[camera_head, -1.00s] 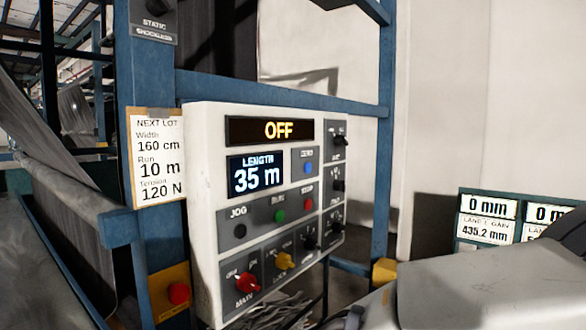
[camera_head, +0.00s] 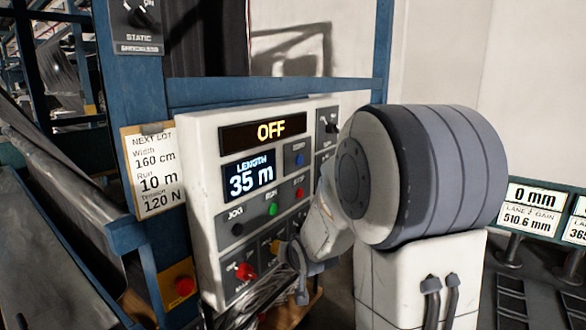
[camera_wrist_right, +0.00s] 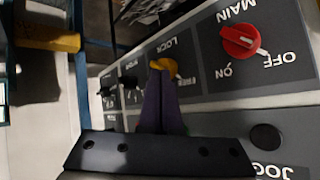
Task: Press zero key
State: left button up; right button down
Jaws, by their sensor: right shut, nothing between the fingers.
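The zero key is a small blue button (camera_head: 299,159) on the white control panel (camera_head: 204,155), right of the LENGTH display (camera_head: 249,175), which reads 35 m. The key is uncovered in the head view and I do not see it in the wrist view. My right arm comes in from the right, in front of the panel's right part. My right gripper (camera_wrist_right: 159,78) is shut and empty, its dark fingers in front of the yellow knob (camera_wrist_right: 164,68). I cannot tell whether they touch it. In the head view the gripper is low and partly hidden. My left gripper is out of view.
A green button (camera_head: 272,209), a red button (camera_head: 299,193) and a black JOG button (camera_head: 237,230) lie below the zero key. A red MAIN knob (camera_head: 246,271) is lower left. The top display (camera_head: 268,131) reads OFF. Blue frame posts (camera_head: 133,75) stand around the panel.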

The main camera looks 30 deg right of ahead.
aim_at(300, 160)
jog(key=w+d+r+m+t+h, duration=0.1)
jog(key=d+r+m+t+h, duration=0.3)
jog(key=d+r, duration=1.2)
jog(key=r+m+t, duration=0.1)
jog(key=t, duration=0.2)
jog(key=shift+w+d+r+m+t+h, duration=0.15)
jog(key=shift+d+r+m+t+h, duration=0.15)
jog(key=shift+r+t, duration=0.1)
jog(key=w+a, duration=0.3)
jog(key=w, duration=0.5)
jog(key=shift+a, duration=0.25)
jog(key=shift+w, duration=0.1)
jog(key=shift+w, duration=0.1)
dwell(0.4)
